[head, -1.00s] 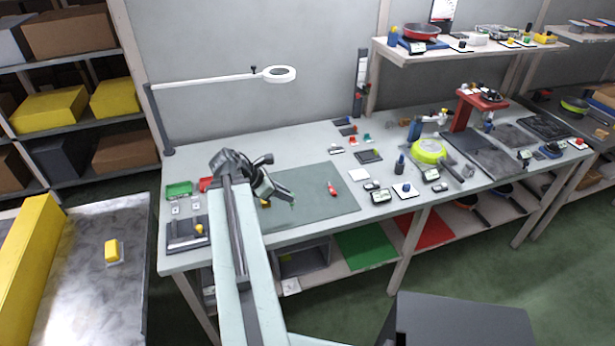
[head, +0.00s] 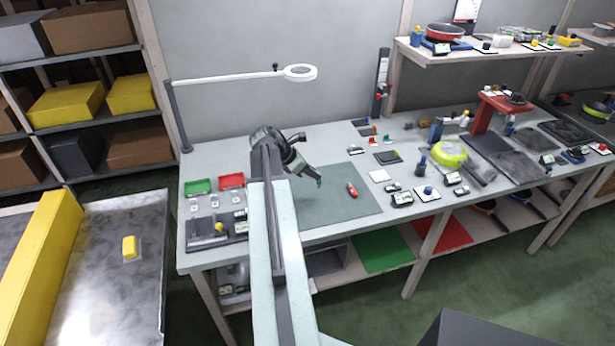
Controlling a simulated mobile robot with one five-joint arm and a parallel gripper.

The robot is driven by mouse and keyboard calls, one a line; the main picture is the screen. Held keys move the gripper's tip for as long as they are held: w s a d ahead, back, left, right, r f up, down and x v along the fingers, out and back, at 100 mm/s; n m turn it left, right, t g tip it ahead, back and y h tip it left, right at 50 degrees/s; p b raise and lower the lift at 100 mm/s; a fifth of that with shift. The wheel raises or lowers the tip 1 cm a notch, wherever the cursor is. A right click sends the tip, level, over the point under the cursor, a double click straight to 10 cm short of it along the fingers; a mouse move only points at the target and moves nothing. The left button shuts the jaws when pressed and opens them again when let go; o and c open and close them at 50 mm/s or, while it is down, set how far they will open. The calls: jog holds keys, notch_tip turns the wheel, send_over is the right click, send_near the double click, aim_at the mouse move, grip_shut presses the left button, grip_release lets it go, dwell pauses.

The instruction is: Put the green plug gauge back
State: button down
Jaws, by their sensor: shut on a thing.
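My gripper (head: 314,177) is above the grey-green mat on the workbench. It is shut on a small green thing (head: 319,183), which appears to be the green plug gauge; only a little of it shows at the fingertips. A dark block (head: 239,239) at the bench's front left corner has a yellow piece (head: 219,228) standing at it. It looks like a gauge stand, but its slots are too small to make out. My arm covers the bench just right of it.
A red object (head: 352,190) lies on the mat (head: 335,208), right of my gripper. Green (head: 197,187) and red (head: 232,181) trays are on the left. Small parts, labels and a lime-rimmed pan (head: 449,153) fill the right. A lamp arm (head: 225,79) crosses above the back left.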

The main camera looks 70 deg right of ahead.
jog(key=f+b, duration=0.1)
jog(key=d+f+b, duration=0.2)
jog(key=f+b, duration=0.1)
jog(key=shift+w+d+f, duration=0.1)
jog(key=shift+w, duration=0.05)
jog(key=shift+w+r, duration=0.15)
jog(key=shift+r, duration=0.1)
jog(key=shift+f, duration=0.25)
jog(key=c, duration=1.3)
grip_release()
jog(key=shift+c, duration=0.2)
jog(key=shift+r, duration=0.2)
